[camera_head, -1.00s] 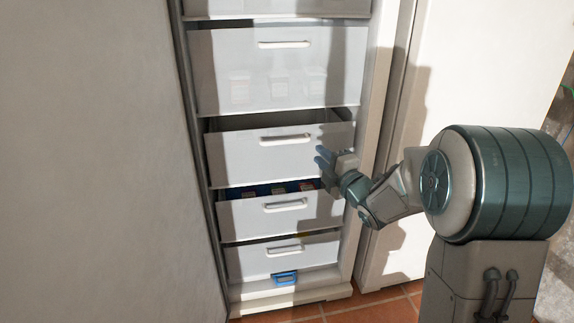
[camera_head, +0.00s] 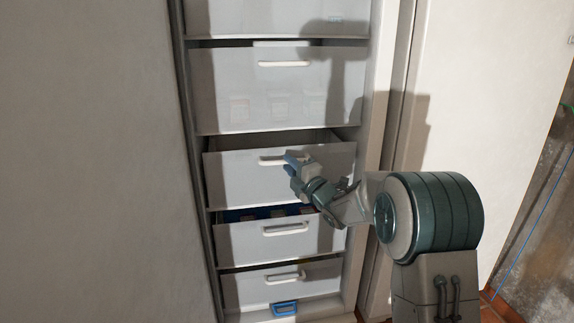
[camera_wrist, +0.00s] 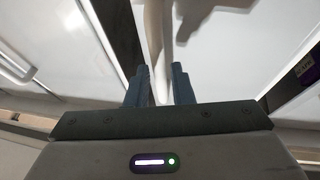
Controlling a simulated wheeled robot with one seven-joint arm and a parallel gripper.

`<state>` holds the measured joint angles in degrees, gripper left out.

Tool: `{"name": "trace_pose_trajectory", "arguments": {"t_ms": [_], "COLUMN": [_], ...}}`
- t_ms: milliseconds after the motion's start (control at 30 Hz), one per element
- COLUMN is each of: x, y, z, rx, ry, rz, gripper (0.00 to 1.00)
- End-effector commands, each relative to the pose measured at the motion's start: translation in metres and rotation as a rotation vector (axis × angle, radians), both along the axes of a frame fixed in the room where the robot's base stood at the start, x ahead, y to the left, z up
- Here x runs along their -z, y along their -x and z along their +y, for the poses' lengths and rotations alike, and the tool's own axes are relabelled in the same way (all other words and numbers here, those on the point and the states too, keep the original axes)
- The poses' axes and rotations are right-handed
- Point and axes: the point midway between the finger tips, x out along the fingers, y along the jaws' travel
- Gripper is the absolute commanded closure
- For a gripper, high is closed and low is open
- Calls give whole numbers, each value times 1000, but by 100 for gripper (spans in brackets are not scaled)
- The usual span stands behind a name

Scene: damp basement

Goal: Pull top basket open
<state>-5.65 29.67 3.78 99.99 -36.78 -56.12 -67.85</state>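A tall white freezer has several white baskets stacked in it. The highest basket (camera_head: 262,18) is cut off by the top of the head view. Below it is a closed basket (camera_head: 230,95) with a white handle (camera_head: 284,64). The basket below that (camera_head: 250,188) sticks out a little, showing a dark gap above its front. My gripper (camera_head: 289,162) is at this basket's handle (camera_head: 268,161), at its right end. In the wrist view, the two blue fingers of my gripper (camera_wrist: 159,82) are apart, with the white handle (camera_wrist: 157,45) running between them.
Two lower baskets (camera_head: 232,243) (camera_head: 240,290) are below, the lowest with a blue tag (camera_head: 284,309). A white freezer door (camera_head: 440,60) stands open at the right. A plain pale surface (camera_head: 90,160) fills the left side.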

Motion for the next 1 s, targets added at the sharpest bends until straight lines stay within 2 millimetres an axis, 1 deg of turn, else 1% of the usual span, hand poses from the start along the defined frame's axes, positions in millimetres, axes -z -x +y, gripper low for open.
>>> {"name": "trace_pose_trajectory", "arguments": {"t_ms": [100, 233, 567, 633, 667, 867, 1000], "x": [-1, -3, -4, -4, -4, -4, -3], "y": [-10, -16, -18, -18, -18, -18, -17], "z": [9, 13, 15, 14, 14, 15, 22], "rx": [-1, 0, 0, 0, 0, -1, -14], "ry": [1, 1, 1, 1, 1, 1, 1], "rz": [-1, -1, 1, 1, 1, 1, 0], "gripper": [79, 79, 79, 96, 100, 100, 100]}}
